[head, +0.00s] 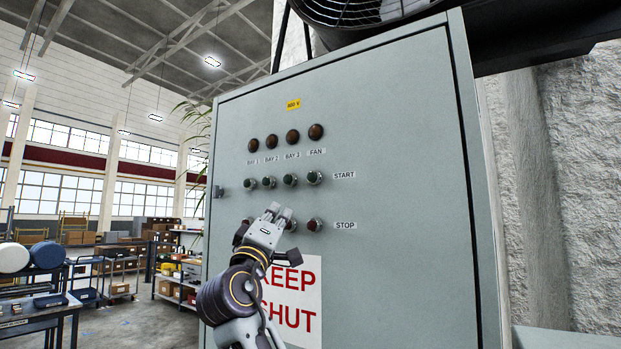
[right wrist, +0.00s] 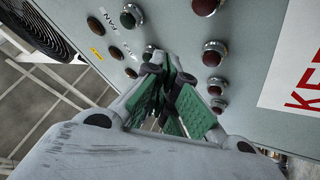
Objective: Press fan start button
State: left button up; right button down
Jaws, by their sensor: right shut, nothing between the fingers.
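The grey control panel (head: 400,130) has a START row of green buttons and a STOP row of red ones. The fan start button (head: 314,177) is the rightmost green one, under the FAN label; in the right wrist view it is at the upper left (right wrist: 130,16). My right gripper (head: 275,211) is shut and empty, in front of the panel, below and left of that button. In the right wrist view its fingertips (right wrist: 170,75) are apart from the fan button and partly cover the neighbouring green button. My left gripper is not in view.
The red fan stop button (head: 314,224) is below the fan start button. Dark lamps (head: 292,136) sit above the START row. A KEEP SHUT sign (head: 306,300) is lower on the door. A caged fan (head: 350,10) is above the panel. Shelves and trolleys stand far left.

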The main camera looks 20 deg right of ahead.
aim_at(311, 177)
jog(key=s+a+r+h, duration=0.2)
jog(key=s+r, duration=0.3)
jog(key=r, duration=0.4)
jog(key=shift+a+r+m+h, duration=0.25)
jog(key=shift+a+m+h, duration=0.15)
jog(key=shift+h, duration=0.2)
jog(key=shift+w+d, duration=0.2)
jog(key=shift+d, duration=0.05)
jog(key=shift+w+d+p, duration=0.2)
jog(key=shift+w+d, duration=0.65)
jog(key=shift+d, duration=0.25)
jog(key=shift+w+d+p, duration=0.2)
jog(key=shift+w+d, duration=0.7)
jog(key=shift+d, duration=0.2)
jog(key=shift+w+d+p, duration=0.2)
jog(key=shift+w+d, duration=0.65)
jog(key=shift+d, duration=0.25)
jog(key=shift+w+d, duration=0.5)
jog(key=shift+d, duration=0.2)
jog(key=shift+s+a+b, duration=0.1)
jog(key=shift+a+b, duration=0.05)
jog(key=shift+b, duration=0.15)
jog(key=shift+s+a, duration=0.4)
jog(key=shift+a, duration=0.05)
